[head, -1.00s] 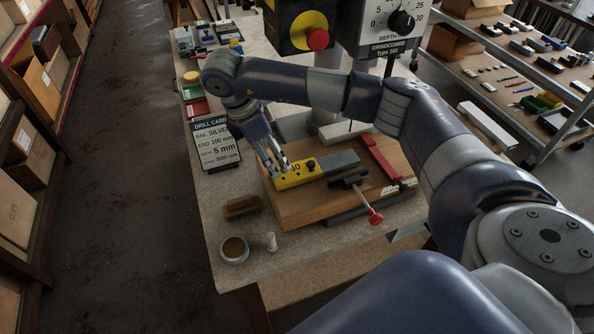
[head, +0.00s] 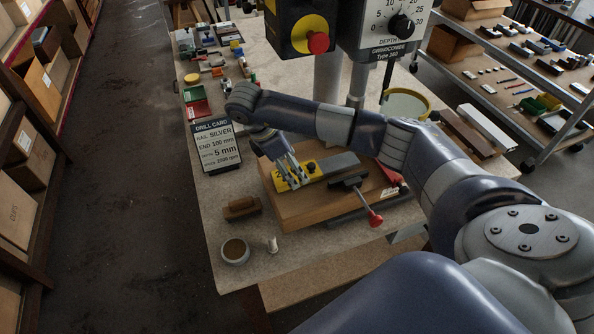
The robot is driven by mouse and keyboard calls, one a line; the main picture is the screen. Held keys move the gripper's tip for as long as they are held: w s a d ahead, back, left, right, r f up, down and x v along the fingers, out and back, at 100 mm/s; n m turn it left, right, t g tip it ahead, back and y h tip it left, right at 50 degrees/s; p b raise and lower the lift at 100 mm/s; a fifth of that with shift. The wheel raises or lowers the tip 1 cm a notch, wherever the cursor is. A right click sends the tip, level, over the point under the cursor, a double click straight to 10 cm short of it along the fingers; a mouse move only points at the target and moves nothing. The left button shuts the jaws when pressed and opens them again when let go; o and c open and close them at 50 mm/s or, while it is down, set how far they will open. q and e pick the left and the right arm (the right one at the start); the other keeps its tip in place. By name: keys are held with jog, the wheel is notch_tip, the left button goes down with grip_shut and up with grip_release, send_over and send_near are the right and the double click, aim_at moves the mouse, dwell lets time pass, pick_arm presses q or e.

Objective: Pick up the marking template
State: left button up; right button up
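The marking template appears to be the yellow piece (head: 310,173) with a black knob, lying on the wooden board (head: 290,209) beside a grey bar (head: 340,162). My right gripper (head: 291,177), on the arm coming in from the right, points down at the template's left part. Its light fingers overlap the yellow surface and hide part of it. I cannot tell whether they are closed on it or only around it. The template seems to rest on the board. My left gripper is not in view.
A clamp with a red knob (head: 375,219) stands at the board's front right. A brush (head: 241,208), a cup (head: 235,251) and a small white item (head: 272,246) lie at the front left. The drill card (head: 215,146) stands left. The drill press (head: 391,30) is behind.

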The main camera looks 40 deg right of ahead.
jog(key=shift+p+x, duration=0.35)
jog(key=shift+x, duration=0.95)
jog(key=c, duration=1.3)
jog(key=shift+o, duration=0.2)
jog(key=shift+w+r, duration=0.1)
